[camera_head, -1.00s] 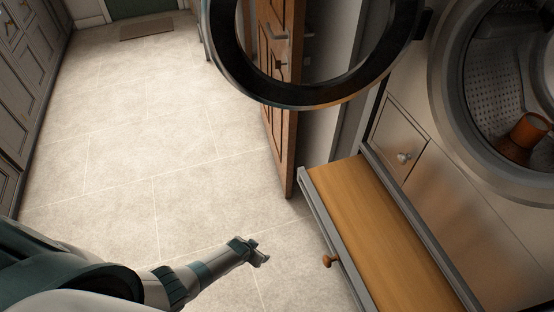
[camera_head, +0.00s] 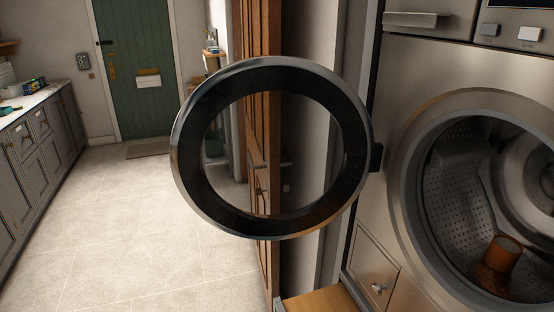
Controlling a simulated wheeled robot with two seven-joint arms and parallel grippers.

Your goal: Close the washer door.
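The washer (camera_head: 385,205) stands at the right in the head view, with its round drum opening uncovered. Its round door (camera_head: 197,178), a dark ring with a metal rim and a see-through middle, stands swung wide open to the left on a hinge (camera_head: 376,158) at the left of the opening. An orange-brown cup-like object (camera_head: 503,254) lies inside the drum. Neither of my grippers shows now, so I cannot see whether they are open or shut.
A pulled-out drawer with a wooden top (camera_head: 318,302) juts out below the washer. A brown wooden door (camera_head: 262,130) stands open behind the washer door. Grey cabinets (camera_head: 35,150) line the left. The tiled floor (camera_head: 140,225) between is clear. A green door (camera_head: 140,65) is at the back.

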